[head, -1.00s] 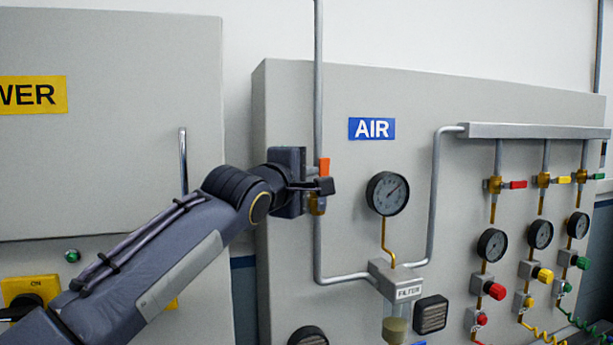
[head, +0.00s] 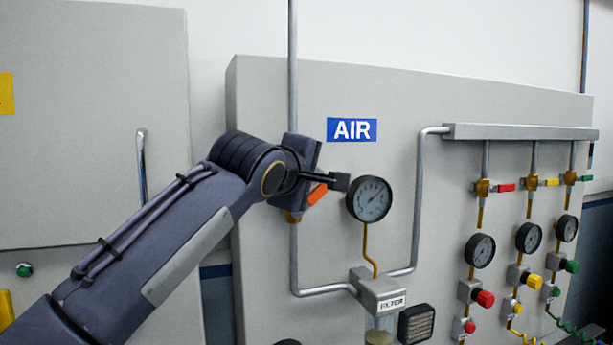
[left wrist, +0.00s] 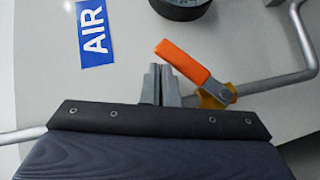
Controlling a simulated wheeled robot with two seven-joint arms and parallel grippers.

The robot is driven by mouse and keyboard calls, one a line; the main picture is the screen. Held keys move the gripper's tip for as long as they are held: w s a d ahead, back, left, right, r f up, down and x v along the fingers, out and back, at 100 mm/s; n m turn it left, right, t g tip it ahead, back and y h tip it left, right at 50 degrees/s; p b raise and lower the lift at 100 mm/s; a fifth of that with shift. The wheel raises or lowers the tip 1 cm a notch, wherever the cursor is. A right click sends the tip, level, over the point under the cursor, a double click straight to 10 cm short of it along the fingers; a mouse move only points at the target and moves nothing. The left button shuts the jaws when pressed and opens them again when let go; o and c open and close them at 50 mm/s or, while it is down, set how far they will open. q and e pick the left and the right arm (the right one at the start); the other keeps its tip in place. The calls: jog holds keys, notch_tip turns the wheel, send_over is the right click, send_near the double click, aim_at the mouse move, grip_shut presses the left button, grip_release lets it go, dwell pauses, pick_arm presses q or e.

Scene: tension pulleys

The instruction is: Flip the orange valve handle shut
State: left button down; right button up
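The orange valve handle (head: 317,194) slants up to the right, at an angle to the vertical grey pipe (head: 294,250) on the AIR panel. In the left wrist view the handle (left wrist: 182,60) runs diagonally from its brass valve body (left wrist: 216,96). My left gripper (head: 338,181) is beside the handle in the head view. In the left wrist view its two grey fingers (left wrist: 159,70) are together with nothing between them, their tips close against the handle's side. Whether they touch it is hard to tell. The valve body is mostly hidden behind my gripper in the head view. My right gripper is out of view.
A round gauge (head: 369,199) sits just right of my left gripper. Below are the filter block (head: 381,290) and pipe. Several coloured valves and gauges stand farther right under a grey manifold (head: 520,132). A grey cabinet (head: 80,120) with a handle is at left.

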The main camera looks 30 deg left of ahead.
pick_arm(q)
jog(key=shift+m+g, duration=0.4)
jog(key=shift+g, duration=0.2)
jog(key=shift+w+d+f+b, duration=0.35)
jog(key=shift+w+d+f, duration=0.3)
jog(key=shift+w+f, duration=0.2)
jog(key=shift+w+d+f+b, duration=0.3)
jog(key=shift+w+d+f, duration=0.4)
jog(key=shift+f, duration=0.1)
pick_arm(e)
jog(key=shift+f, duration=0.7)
pick_arm(q)
jog(key=shift+f, duration=0.1)
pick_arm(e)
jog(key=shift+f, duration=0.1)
pick_arm(q)
jog(key=shift+w, duration=0.1)
